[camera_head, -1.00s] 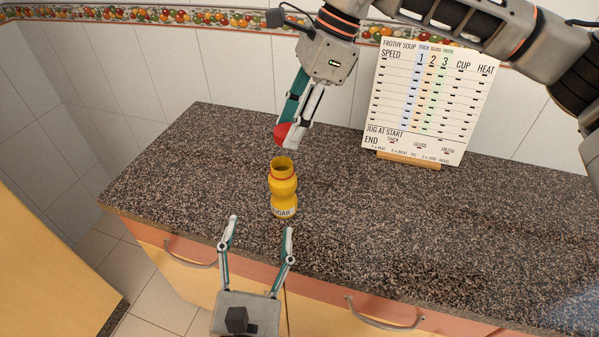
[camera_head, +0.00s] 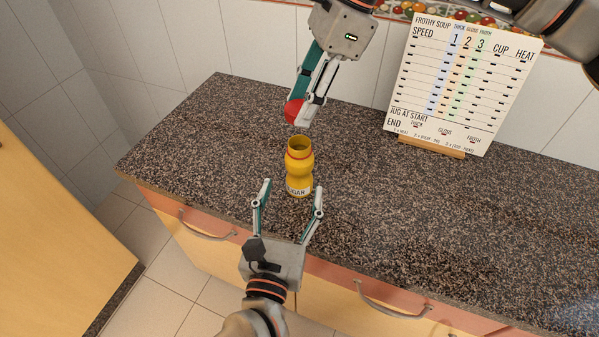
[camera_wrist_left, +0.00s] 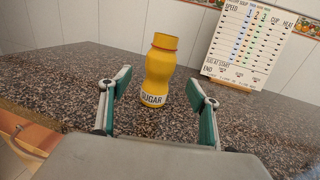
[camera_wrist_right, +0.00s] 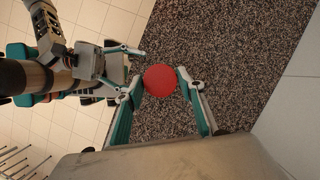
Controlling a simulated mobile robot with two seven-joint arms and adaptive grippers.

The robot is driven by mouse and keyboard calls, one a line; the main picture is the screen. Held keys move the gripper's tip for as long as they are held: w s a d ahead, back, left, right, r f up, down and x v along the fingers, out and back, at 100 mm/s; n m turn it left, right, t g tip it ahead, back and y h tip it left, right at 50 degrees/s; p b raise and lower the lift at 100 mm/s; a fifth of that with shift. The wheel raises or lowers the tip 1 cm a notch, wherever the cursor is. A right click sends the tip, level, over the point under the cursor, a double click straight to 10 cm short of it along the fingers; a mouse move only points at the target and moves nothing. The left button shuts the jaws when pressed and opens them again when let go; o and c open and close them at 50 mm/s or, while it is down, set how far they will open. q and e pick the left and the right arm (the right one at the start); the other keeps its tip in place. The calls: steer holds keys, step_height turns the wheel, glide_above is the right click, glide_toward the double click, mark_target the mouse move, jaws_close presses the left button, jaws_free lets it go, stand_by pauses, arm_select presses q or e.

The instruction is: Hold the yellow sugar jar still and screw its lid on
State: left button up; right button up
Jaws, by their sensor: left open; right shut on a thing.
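The yellow sugar jar (camera_head: 299,168) stands upright and open-topped near the counter's front edge. It also shows in the left wrist view (camera_wrist_left: 159,75), with its SUGAR label low on the body. My left gripper (camera_head: 292,190) is open, in front of the jar, its fingertips pointing at it and apart from it. My right gripper (camera_head: 298,112) is shut on the red lid (camera_head: 292,109) and holds it above the jar's mouth, with a gap between. The lid shows as a red disc between the fingers in the right wrist view (camera_wrist_right: 160,80), where the jar is not visible.
The speckled counter (camera_head: 420,220) is clear around the jar. A printed chart on a wooden stand (camera_head: 460,80) stands at the back right by the tiled wall. Drawer handles (camera_head: 390,303) stick out below the counter's front edge.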

arm_select(q)
steer(key=w, duration=0.2)
steer(key=w+d, duration=0.1)
steer(key=w, duration=0.5)
steer(key=shift+d, duration=0.25)
steer(key=c, duration=1.7)
arm_select(e)
glide_above(293, 144)
steer(key=d, duration=0.2)
steer(key=shift+w+f, duration=0.15)
steer(key=shift+f, duration=1.1)
steer(key=shift+w+f, duration=0.15)
steer(key=shift+f, duration=1.1)
